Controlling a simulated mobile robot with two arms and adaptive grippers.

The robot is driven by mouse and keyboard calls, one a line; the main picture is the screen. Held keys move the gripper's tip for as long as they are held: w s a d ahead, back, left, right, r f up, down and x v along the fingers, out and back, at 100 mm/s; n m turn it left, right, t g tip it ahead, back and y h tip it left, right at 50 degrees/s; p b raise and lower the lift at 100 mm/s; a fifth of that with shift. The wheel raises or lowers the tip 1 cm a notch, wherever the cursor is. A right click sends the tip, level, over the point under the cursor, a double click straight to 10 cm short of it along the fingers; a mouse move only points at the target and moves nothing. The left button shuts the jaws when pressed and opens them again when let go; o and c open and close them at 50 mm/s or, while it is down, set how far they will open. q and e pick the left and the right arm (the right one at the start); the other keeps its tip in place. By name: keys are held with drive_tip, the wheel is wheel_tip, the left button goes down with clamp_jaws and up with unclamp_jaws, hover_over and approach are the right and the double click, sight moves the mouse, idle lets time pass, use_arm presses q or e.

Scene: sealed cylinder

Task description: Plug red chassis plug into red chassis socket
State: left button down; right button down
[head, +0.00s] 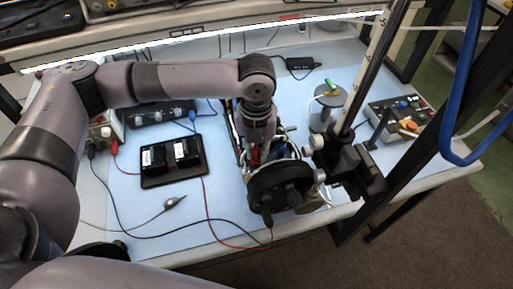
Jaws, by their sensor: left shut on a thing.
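My left gripper (258,150) reaches down among the parts of the open cylinder assembly, just behind its black round end plate (281,188). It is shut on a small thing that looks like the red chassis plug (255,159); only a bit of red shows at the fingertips. The red chassis socket cannot be made out; my gripper and the assembly's parts cover that area. Whether the plug touches a socket cannot be told. My right gripper is not in view.
Left of the assembly lies a black tray (159,180) with two black boxes. Red and black leads cross the blue mat (140,215) to the front of the end plate. A black clamp on a slanted post (350,160) stands close on the right, with a control box (398,117) beyond.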

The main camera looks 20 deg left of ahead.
sight(256, 148)
use_arm(q)
drive_tip(key=shift+f, duration=0.6)
idle(0.7)
drive_tip(key=c, duration=1.4)
unclamp_jaws()
drive_tip(key=shift+r, duration=0.1)
wheel_tip(256, 148, up, 12)
drive_tip(key=shift+f, duration=0.1)
